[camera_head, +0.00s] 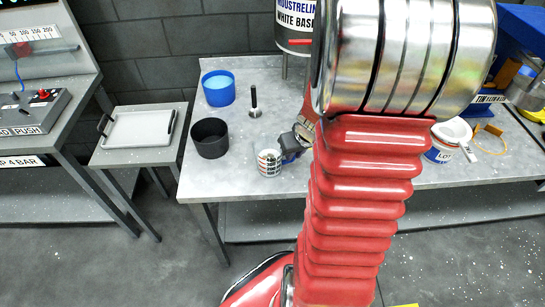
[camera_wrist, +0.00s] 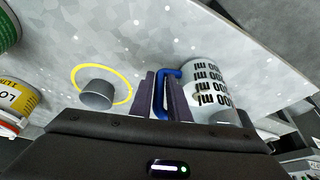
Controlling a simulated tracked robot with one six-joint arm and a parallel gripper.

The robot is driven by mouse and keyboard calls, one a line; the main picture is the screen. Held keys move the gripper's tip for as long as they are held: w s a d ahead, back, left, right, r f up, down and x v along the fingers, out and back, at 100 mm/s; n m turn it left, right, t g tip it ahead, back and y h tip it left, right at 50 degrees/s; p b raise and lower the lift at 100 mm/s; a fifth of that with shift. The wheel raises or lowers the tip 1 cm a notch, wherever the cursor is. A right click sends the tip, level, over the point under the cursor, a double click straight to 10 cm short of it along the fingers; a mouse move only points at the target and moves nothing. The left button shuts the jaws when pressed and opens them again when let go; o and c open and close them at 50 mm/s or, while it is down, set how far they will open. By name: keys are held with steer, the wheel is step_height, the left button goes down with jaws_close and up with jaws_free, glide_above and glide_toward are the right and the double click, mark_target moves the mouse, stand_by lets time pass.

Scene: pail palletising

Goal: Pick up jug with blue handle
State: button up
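The jug is a small white measuring jug with black markings and a blue handle. It stands on the grey table in the head view (camera_head: 269,163), and its side shows in the wrist view (camera_wrist: 208,88). The blue handle (camera_wrist: 160,98) reaches between the two dark fingers of my gripper (camera_wrist: 164,92), one finger on each side. The gap is narrow, and I cannot tell whether the fingers press on the handle. In the head view my gripper (camera_head: 298,140) is right beside the jug, partly hidden by my arm.
On the table (camera_head: 235,185) stand a black cup (camera_head: 210,139), a blue tub (camera_head: 218,88) and an upright metal rod on a base (camera_head: 254,103). A labelled paint can (camera_head: 440,150) is at right. A tray (camera_head: 140,129) lies on a side table. A yellow ring (camera_wrist: 128,82) shows in the wrist view.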

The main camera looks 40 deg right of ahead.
jaws_close()
steer(key=shift+r, duration=0.25)
stand_by(0.5)
steer(key=shift+r, duration=4.75)
